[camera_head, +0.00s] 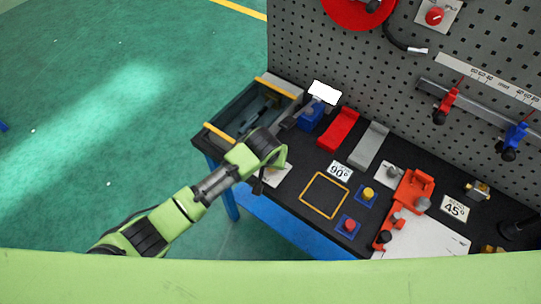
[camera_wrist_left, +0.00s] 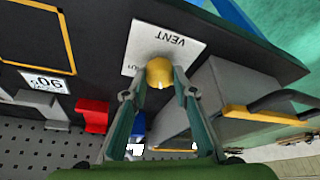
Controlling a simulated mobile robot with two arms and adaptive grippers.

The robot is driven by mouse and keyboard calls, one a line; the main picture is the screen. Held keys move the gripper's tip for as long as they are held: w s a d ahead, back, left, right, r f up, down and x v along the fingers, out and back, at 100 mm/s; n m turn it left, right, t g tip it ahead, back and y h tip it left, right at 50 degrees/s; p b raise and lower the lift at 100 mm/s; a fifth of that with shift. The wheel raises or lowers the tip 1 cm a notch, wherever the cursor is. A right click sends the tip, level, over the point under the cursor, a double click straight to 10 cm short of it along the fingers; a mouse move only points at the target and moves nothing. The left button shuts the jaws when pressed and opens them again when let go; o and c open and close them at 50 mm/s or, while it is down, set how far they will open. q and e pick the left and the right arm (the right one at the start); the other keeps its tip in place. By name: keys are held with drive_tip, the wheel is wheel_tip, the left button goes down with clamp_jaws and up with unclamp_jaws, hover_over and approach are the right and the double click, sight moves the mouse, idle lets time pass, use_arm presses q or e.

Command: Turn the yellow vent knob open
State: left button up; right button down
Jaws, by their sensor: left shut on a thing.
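The yellow vent knob (camera_wrist_left: 159,71) sits on a white plate marked VENT (camera_wrist_left: 165,45) in the left wrist view. My left gripper (camera_wrist_left: 160,84) reaches it from above, with one finger on each side, and is shut on it. In the head view the white vent plate (camera_head: 279,173) shows beside my left gripper (camera_head: 259,184) at the bench's front left, but the knob itself is hidden behind the gripper. I cannot tell the knob's turn angle. My right gripper is not in view.
A grey tray with yellow edges (camera_head: 215,132) stands close to the left arm. A red block (camera_head: 338,129), a grey block (camera_head: 369,145), a yellow button (camera_head: 368,193) and a red button (camera_head: 348,225) are further right. A pegboard (camera_head: 330,50) rises behind.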

use_arm(q)
drive_tip(key=n+y+p, duration=0.1)
drive_tip(key=n, duration=0.1)
drive_tip(key=shift+s+d+n, duration=0.1)
drive_tip(key=shift+d+n, duration=0.05)
drive_tip(key=shift+n, duration=0.25)
drive_tip(key=shift+n+p, duration=0.3)
drive_tip(key=shift+n, duration=0.2)
drive_tip(key=shift+y, duration=0.3)
drive_tip(key=o, duration=1.1)
drive_tip(key=v, duration=1.2)
